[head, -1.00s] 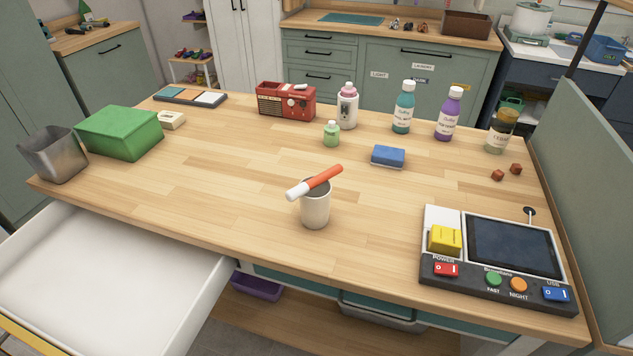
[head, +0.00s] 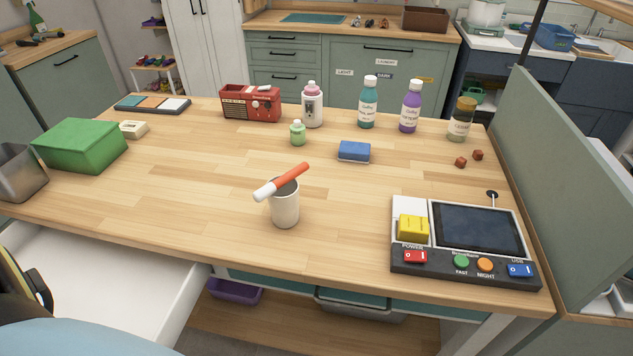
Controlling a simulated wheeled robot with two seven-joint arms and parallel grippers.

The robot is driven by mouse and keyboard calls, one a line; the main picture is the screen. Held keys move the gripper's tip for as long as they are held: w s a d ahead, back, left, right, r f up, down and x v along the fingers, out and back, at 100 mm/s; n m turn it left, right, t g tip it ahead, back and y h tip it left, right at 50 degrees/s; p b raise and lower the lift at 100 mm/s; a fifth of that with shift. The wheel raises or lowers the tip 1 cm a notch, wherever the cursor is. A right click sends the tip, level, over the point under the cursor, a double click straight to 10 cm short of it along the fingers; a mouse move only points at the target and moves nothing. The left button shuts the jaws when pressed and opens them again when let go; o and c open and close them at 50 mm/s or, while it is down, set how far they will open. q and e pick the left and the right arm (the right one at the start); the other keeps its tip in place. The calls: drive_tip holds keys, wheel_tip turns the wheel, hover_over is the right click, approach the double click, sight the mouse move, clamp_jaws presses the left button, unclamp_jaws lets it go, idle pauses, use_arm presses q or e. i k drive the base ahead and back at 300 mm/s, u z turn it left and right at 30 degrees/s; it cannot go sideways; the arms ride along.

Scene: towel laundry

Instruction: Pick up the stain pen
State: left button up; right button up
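The stain pen (head: 282,182), as I take it, is an orange-red and white stick. It rests across the top of a white cup (head: 285,211) near the middle of the table. Its white end points lower left and its orange end upper right, tilted upward; both ends stick out past the rim. Whether part of it dips into the cup I cannot tell. No gripper that I can make out shows in the head view, and none is near the pen.
A control panel with a dark screen (head: 477,229) lies at the right front. A green box (head: 80,146) and metal bin (head: 22,172) stand left, above an open white drawer (head: 110,285). A blue sponge (head: 354,151), bottles and a red radio (head: 250,104) stand behind. Table around the cup is clear.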

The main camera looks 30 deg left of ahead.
sight(270, 188)
drive_tip(key=k, duration=0.65)
drive_tip(key=u, duration=1.2)
drive_tip(key=i, duration=0.4)
